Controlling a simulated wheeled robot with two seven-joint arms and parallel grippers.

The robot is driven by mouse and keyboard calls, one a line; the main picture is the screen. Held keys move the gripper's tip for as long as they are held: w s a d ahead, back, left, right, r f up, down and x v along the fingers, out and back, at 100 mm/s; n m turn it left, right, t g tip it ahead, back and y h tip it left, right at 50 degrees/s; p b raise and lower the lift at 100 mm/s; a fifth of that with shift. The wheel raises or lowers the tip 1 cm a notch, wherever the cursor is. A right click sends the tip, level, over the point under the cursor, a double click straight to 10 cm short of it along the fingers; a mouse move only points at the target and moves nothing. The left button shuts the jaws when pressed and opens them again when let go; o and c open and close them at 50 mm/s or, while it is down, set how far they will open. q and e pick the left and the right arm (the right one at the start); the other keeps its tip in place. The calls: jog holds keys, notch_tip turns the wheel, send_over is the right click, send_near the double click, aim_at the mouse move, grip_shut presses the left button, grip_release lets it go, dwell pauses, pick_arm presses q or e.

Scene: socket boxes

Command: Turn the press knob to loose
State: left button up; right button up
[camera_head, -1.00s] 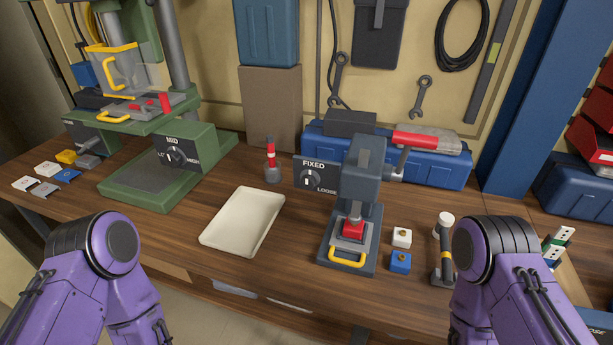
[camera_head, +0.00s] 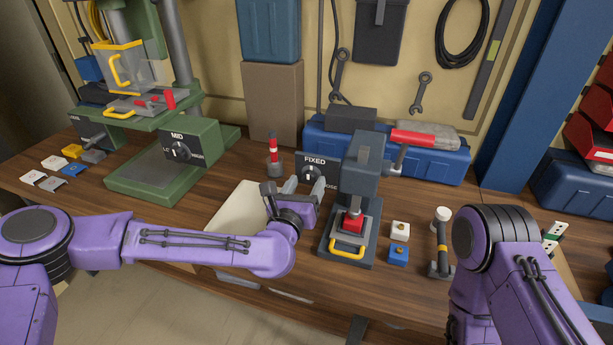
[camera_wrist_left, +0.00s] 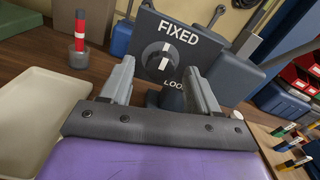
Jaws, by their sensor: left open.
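The press (camera_head: 364,165) is a dark grey machine with a red block and a yellow handle at its base. Its side panel (camera_head: 316,163) reads FIXED at the top and LOOSE lower right. The round press knob (camera_wrist_left: 158,60) has a white mark pointing up toward FIXED in the left wrist view. My left gripper (camera_head: 304,186) is in front of the panel, fingers apart, one on each side of the knob in the left wrist view (camera_wrist_left: 160,85). Nothing is between the fingers, and the knob appears beyond their tips. My right gripper is out of view.
A cream tray (camera_head: 228,222) lies under my left forearm. A red-and-white striped post (camera_head: 273,152) stands left of the panel. White (camera_head: 400,231) and blue (camera_head: 398,254) blocks and a hammer-like tool (camera_head: 440,245) are right of the press. A blue toolbox (camera_head: 440,166) is behind it.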

pick_arm(q)
jog(key=shift+w+d, duration=0.25)
jog(key=shift+w, duration=0.35)
jog(key=c, duration=1)
jog(key=shift+c, duration=0.2)
